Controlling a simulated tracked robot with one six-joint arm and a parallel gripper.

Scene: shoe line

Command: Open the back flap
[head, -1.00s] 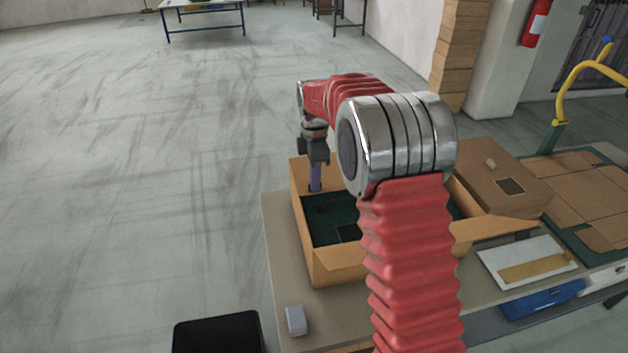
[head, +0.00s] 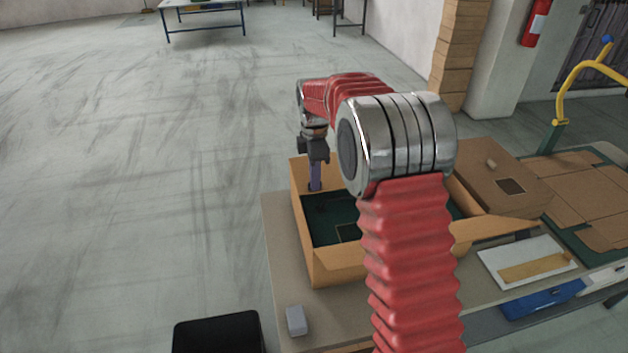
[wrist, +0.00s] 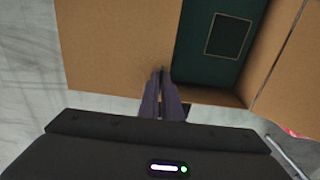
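An open cardboard box (head: 312,258) stands on the table, its inside dark green. A brown flap or panel (wrist: 110,40) fills the left of the wrist view, beside the green inside (wrist: 193,55). I cannot tell for sure which panel is the back flap. My gripper (head: 315,186) points down at the box's far left corner. In the wrist view its dark fingers (wrist: 161,72) are close together, with their tips over the panel's edge near the opening. I see nothing held between them. My arm hides the box's right part.
A closed brown carton (head: 490,175) and flattened cardboard (head: 580,185) lie to the right. A white tray (head: 505,262), a blue item (head: 540,300) and a small grey block (head: 296,320) are nearby. The table (head: 280,245) has bare space left of the box.

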